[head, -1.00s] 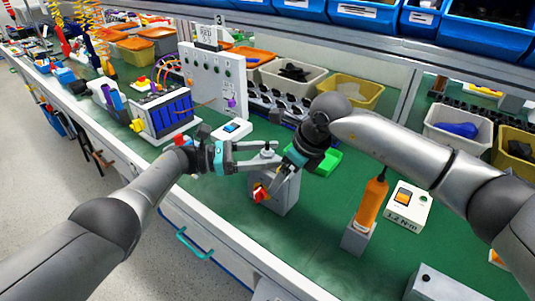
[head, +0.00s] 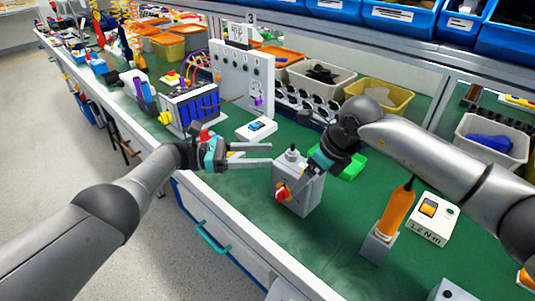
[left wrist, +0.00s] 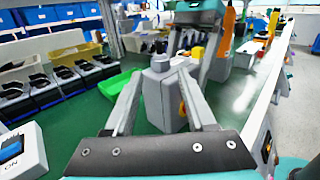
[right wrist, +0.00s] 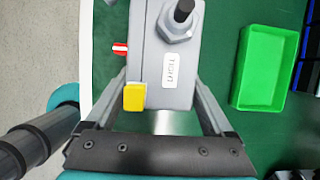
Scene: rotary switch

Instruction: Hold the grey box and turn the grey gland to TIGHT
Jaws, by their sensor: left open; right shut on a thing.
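The grey box (head: 306,196) stands on the green bench top. The grey gland (head: 291,155) sits on its top; the right wrist view shows the gland's hex nut (right wrist: 178,25) with a dark stub. A white label (right wrist: 173,66) with small, hard-to-read lettering is beside it. A red switch knob (head: 283,193) is on the box's front. My right gripper (right wrist: 160,82) is shut on the box, a finger on each side. My left gripper (head: 271,155) is open and empty, its fingertips just left of the gland, apart from it.
A green tray (right wrist: 265,68) lies behind the box. An orange tool (head: 396,212) in a stand and a white unit (head: 434,218) are to the right. A white switch unit (head: 256,129) and a grey panel (head: 240,75) are behind left. The bench's front edge is close.

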